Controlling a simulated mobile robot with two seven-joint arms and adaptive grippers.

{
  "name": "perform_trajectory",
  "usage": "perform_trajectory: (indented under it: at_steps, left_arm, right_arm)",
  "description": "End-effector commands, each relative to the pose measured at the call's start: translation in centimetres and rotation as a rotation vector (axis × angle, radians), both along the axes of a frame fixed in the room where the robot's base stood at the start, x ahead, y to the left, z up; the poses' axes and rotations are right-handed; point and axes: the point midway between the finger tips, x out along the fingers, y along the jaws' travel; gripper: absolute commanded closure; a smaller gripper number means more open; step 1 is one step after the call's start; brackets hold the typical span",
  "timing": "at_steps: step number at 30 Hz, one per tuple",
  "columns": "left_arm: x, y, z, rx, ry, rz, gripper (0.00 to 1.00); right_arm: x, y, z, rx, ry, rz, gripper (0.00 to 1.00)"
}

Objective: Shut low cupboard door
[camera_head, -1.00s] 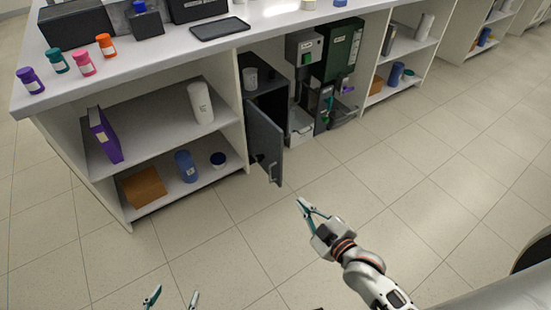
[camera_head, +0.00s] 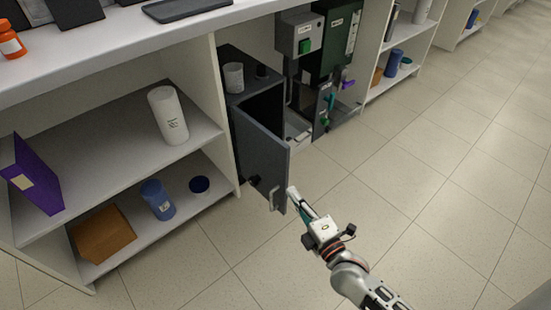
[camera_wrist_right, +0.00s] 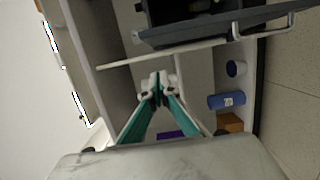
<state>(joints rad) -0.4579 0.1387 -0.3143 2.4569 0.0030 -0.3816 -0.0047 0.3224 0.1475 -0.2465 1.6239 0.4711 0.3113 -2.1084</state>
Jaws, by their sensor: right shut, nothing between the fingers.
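The low cupboard is a dark grey box (camera_head: 262,95) under the bench, and its dark grey door (camera_head: 262,155) stands open, swung out over the floor. A light bar handle (camera_head: 274,197) is near the door's lower free edge. In the right wrist view the door (camera_wrist_right: 195,32) is a dark slab across the top, with its handle (camera_wrist_right: 262,20) at upper right. My right gripper (camera_head: 292,191) is shut and empty, its fingertips close beside the door's free edge. Whether they touch it I cannot tell. It also shows in the wrist view (camera_wrist_right: 157,88). My left gripper is out of view.
Left of the cupboard are open shelves with a white bottle (camera_head: 168,114), purple binder (camera_head: 32,175), blue bottle (camera_head: 157,199) and brown box (camera_head: 103,233). Grey and green machines (camera_head: 335,60) stand right of the cupboard. The floor (camera_head: 400,190) to the right is clear.

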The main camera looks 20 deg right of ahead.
Motion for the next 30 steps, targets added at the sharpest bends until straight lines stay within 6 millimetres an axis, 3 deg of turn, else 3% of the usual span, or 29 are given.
perform_trajectory:
  at_steps: [1,8,22,30]
  left_arm:
    - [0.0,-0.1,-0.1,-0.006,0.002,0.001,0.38]
    - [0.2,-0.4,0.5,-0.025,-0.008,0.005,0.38]
    - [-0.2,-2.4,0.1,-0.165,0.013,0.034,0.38]
    - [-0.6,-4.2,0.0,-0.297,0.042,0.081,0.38]
  right_arm:
    - [-0.2,0.0,-0.7,0.0,0.008,-0.001,1.0]
    - [2.0,0.3,-0.4,0.002,0.003,-0.001,1.0]
    - [9.9,1.4,-0.8,0.003,0.008,0.0,1.0]
    - [11.0,-1.8,-0.7,-0.002,0.007,0.0,1.0]
